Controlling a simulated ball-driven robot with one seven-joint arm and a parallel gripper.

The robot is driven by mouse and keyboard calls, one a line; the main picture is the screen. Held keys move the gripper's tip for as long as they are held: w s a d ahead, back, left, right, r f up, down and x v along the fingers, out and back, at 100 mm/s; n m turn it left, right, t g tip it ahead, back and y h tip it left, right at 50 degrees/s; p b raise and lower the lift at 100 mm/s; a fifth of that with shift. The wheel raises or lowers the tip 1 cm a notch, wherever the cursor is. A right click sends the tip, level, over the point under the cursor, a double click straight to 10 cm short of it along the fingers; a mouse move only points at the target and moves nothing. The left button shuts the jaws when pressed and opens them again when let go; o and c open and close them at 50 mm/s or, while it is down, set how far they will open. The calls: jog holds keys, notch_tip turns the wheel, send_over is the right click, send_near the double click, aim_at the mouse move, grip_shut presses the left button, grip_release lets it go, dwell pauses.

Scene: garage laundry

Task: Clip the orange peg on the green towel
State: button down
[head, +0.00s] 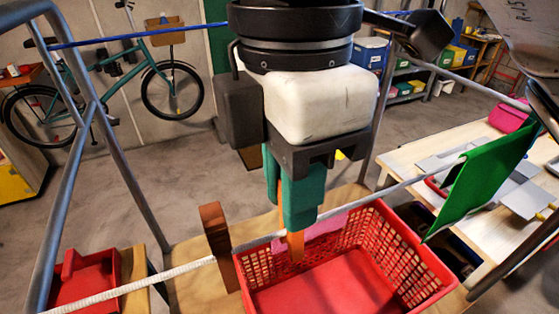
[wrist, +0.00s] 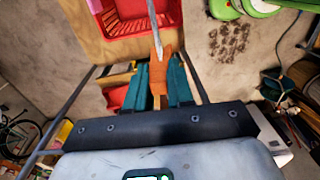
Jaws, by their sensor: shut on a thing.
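My gripper (head: 297,212) has teal fingers and is shut on the orange peg (head: 294,246), which points down at the white line over the red basket. The wrist view also shows the orange peg (wrist: 160,72) between the teal fingers, with its tip at the line. I cannot tell whether its jaws are around the line. The green towel (head: 482,182) hangs on the same line at the right, well apart from my gripper. It does not clearly show in the wrist view.
A brown peg (head: 219,246) stands on the white line (head: 140,285) left of my gripper. A pink cloth (head: 322,229) is just behind the orange peg. The red basket (head: 408,258) stands below. A wooden table (head: 408,158) lies beyond the towel. A metal frame (head: 108,145) rises at left.

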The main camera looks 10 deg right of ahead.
jog(key=shift+r+p, duration=2.5)
jog(key=shift+r, duration=0.1)
